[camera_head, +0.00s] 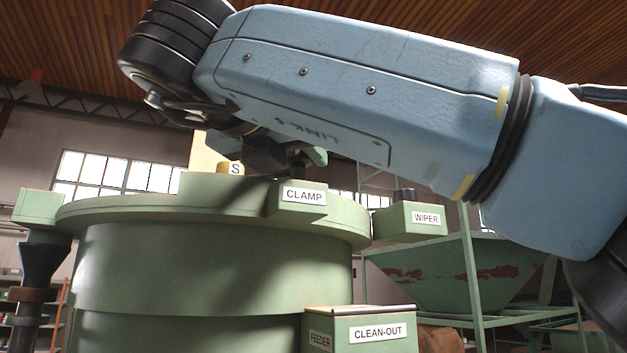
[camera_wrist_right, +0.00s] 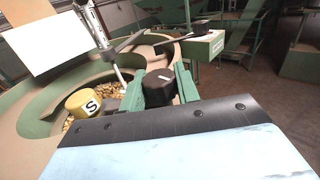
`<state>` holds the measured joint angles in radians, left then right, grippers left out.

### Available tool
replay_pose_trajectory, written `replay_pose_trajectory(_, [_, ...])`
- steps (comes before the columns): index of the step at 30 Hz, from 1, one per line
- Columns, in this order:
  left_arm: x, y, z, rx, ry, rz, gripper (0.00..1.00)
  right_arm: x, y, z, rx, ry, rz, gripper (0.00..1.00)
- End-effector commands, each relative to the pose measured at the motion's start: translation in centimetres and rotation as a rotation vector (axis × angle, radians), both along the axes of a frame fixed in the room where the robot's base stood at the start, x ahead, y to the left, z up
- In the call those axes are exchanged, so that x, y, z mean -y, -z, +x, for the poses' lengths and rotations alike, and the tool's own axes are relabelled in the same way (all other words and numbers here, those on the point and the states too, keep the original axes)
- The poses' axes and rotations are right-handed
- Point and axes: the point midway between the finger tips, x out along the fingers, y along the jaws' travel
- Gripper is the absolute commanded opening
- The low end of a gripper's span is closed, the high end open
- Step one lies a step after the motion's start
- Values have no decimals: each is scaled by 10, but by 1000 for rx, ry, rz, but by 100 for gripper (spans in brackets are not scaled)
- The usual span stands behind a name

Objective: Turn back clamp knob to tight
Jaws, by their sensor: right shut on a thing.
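The black clamp knob (camera_wrist_right: 160,88) has a white pointer line on its top, seen tilted across the picture in the right wrist view. It stands above the green block labelled CLAMP (camera_head: 303,195) on the hopper rim. My right gripper (camera_head: 303,158) reaches over the rim from the right. In the right wrist view its green fingers (camera_wrist_right: 160,80) lie on either side of the knob and are shut on it. The knob's position marks are not visible. In the head view the knob is mostly hidden by the gripper. My left gripper is not in view.
A yellow knob marked S (camera_wrist_right: 84,105) stands beside the clamp knob. A WIPER block (camera_head: 411,220) with a black knob (camera_head: 405,195) sticks out at right. The green hopper (camera_head: 210,265) has a CLEAN-OUT box (camera_head: 375,333) in front. Nuts (camera_wrist_right: 110,98) lie inside the bowl.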

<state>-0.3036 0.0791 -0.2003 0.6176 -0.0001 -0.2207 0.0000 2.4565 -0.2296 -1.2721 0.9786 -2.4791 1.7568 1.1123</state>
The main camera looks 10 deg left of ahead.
Motion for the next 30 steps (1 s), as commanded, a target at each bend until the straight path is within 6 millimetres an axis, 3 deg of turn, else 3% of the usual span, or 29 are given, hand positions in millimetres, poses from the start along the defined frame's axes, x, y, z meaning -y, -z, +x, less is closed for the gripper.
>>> replay_pose_trajectory(8, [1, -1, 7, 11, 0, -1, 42, 1, -1, 0, 3, 3, 1, 0])
replay_pose_trajectory(9, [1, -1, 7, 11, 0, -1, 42, 1, -1, 0, 3, 3, 1, 33])
replay_pose_trajectory(14, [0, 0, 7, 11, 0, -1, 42, 1, -1, 0, 2, 3, 0, 53])
replay_pose_trajectory(30, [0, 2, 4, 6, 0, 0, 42, -1, 0, -4, 0, -30, 1, 53])
